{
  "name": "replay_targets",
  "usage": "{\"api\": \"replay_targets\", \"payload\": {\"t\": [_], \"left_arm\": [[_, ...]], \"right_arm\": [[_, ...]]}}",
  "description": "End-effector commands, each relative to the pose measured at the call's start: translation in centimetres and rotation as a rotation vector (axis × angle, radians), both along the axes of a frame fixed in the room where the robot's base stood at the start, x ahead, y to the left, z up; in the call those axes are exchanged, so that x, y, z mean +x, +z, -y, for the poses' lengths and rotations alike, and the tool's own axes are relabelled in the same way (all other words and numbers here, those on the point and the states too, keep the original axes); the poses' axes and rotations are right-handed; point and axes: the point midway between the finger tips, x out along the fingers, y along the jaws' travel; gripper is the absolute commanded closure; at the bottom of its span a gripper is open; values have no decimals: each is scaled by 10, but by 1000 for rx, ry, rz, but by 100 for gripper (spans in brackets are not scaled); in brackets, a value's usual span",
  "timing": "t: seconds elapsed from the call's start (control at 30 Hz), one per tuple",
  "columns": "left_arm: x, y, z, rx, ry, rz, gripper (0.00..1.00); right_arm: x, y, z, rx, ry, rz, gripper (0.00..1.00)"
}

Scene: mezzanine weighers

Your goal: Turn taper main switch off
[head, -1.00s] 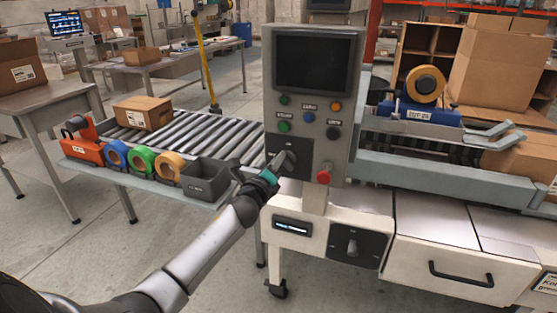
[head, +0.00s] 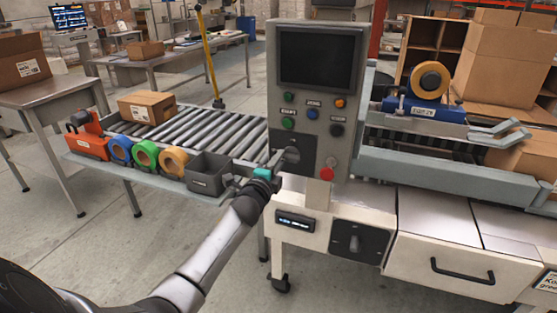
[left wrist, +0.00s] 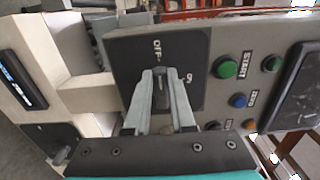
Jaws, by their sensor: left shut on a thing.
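The taper's grey control panel (head: 345,110) stands in the middle of the head view. Low on it is a black plate with a grey rotary switch handle (head: 292,155). My left gripper (left wrist: 161,90) is shut on this handle (left wrist: 161,96), one finger on each side. In the left wrist view the plate (left wrist: 130,50) carries an OFF mark, and the handle and fingers point up toward it. A second mark at the plate's right is partly hidden by angle. In the head view the left gripper (head: 276,165) reaches the plate from the lower left. My right gripper is out of view.
A red button (head: 327,173) sits right of the handle; green, blue, orange and black buttons are above. A grey bin (head: 207,174) and tape rolls (head: 146,155) stand left, beside the roller conveyor (head: 215,128).

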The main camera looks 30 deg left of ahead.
Motion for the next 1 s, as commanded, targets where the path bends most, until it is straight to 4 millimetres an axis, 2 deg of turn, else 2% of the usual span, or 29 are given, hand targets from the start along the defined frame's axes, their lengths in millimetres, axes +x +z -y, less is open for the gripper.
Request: {"api": "replay_targets", "payload": {"t": [0.57,0.6,0.83,1.0], "left_arm": [[0,0,0,-32,0,10,100],[1,0,0,-32,0,10,74],[0,0,0,-29,0,8,48],[0,0,0,-28,0,8,48]], "right_arm": [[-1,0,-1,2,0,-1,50],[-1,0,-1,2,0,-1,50],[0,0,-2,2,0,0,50],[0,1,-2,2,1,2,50]]}}
